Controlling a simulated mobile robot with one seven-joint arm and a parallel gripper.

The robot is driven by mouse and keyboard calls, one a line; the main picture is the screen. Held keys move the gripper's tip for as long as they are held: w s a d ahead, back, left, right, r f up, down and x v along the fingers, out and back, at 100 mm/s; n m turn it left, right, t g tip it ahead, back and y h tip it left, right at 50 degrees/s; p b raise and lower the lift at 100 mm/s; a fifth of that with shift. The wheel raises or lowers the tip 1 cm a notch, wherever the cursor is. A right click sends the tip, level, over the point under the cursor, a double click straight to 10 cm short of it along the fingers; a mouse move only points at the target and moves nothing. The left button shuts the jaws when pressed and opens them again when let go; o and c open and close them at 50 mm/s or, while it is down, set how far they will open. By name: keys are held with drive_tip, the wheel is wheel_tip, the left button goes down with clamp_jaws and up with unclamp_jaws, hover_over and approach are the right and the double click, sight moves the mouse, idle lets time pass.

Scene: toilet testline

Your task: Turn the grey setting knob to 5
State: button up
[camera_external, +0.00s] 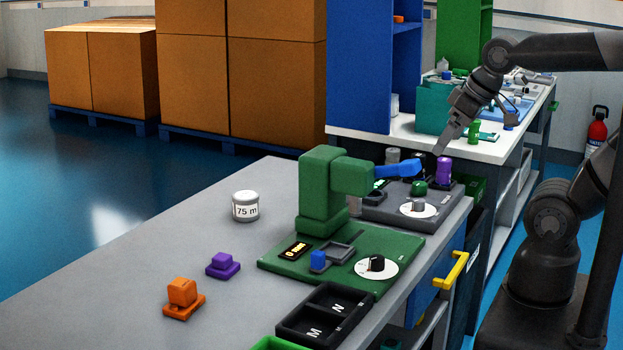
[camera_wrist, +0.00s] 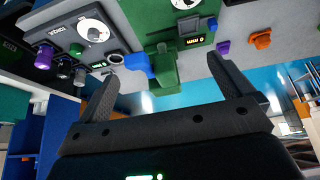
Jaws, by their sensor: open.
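The grey setting knob (camera_external: 418,205) sits at the centre of a white dial on the grey station (camera_external: 375,208), at the back right of the bench. In the wrist view the same knob (camera_wrist: 95,34) and its white dial show at the upper left, beside the lettering on the grey station (camera_wrist: 62,12). The dial marks are too small to read, so I cannot tell its setting. My gripper (camera_external: 438,153) is above and behind the grey station, apart from the knob. In the wrist view my gripper (camera_wrist: 164,67) has its two fingers spread with nothing held between them.
A green press (camera_external: 322,190) with a blue lever (camera_external: 398,169) and a black knob (camera_external: 376,263) stands beside the grey station. A purple cylinder (camera_external: 443,170) and a green knob (camera_external: 418,187) are near my gripper. The bench's left part is mostly clear.

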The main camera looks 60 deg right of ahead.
drive_tip(key=shift+s, duration=0.1)
drive_tip(key=c, duration=0.4)
drive_tip(key=r, duration=0.5)
drive_tip(key=shift+w+r, duration=0.2)
drive_tip(key=c, duration=0.5)
drive_tip(key=w+d+n+g, duration=0.1)
drive_tip(key=w+d+r+n+g+h, duration=0.1)
drive_tip(key=w, duration=0.1)
drive_tip(key=w+d+h, duration=0.1)
drive_tip(key=w+d, duration=0.1)
drive_tip(key=shift+w+r+n+g, duration=0.15)
drive_tip(key=shift+w+n+g, duration=0.05)
drive_tip(key=shift+n+g, duration=0.2)
drive_tip(key=n+g+h, duration=0.1)
drive_tip(key=n+g, duration=0.5)
hover_over(418, 200)
drive_tip(key=w+a, duration=0.3)
drive_tip(key=f, duration=0.2)
drive_tip(key=s+f, duration=0.1)
drive_tip(key=f, duration=0.9)
drive_tip(key=s+d+f, duration=0.1)
drive_tip(key=f, duration=0.9)
drive_tip(key=d+f, duration=0.1)
drive_tip(key=f, duration=0.8)
drive_tip(key=shift+s+d+f, duration=0.25)
drive_tip(key=shift+s+f, duration=0.15)
